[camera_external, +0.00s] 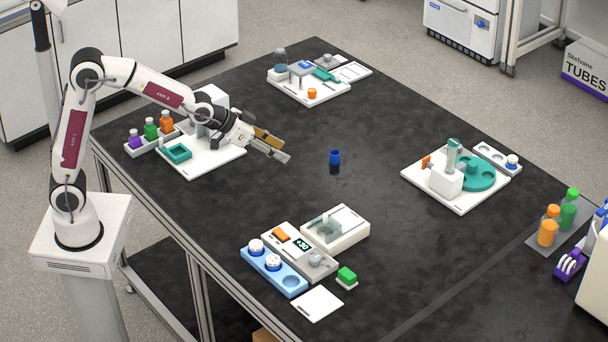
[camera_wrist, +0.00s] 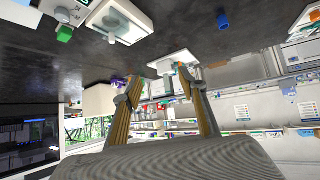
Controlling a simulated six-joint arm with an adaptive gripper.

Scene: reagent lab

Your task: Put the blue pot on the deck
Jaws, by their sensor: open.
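A small blue pot (camera_external: 335,157) stands upright on the bare black tabletop near the middle of the table. In the wrist view the blue pot (camera_wrist: 222,20) shows small at the top, outside the space between the fingers. My gripper (camera_external: 286,153) is open and empty, above the table to the left of the pot and clear of it. Its two spread fingers also show in the wrist view (camera_wrist: 160,78). Several white boards and units stand on the table; I cannot tell which one is the deck.
A board with a teal tray (camera_external: 176,153) lies below my arm, beside several coloured bottles. Other stations stand at the back (camera_external: 310,95), right (camera_external: 460,205) and front (camera_external: 312,265). A green block (camera_external: 347,275) and a white plate (camera_external: 317,304) lie at the front. The table around the pot is clear.

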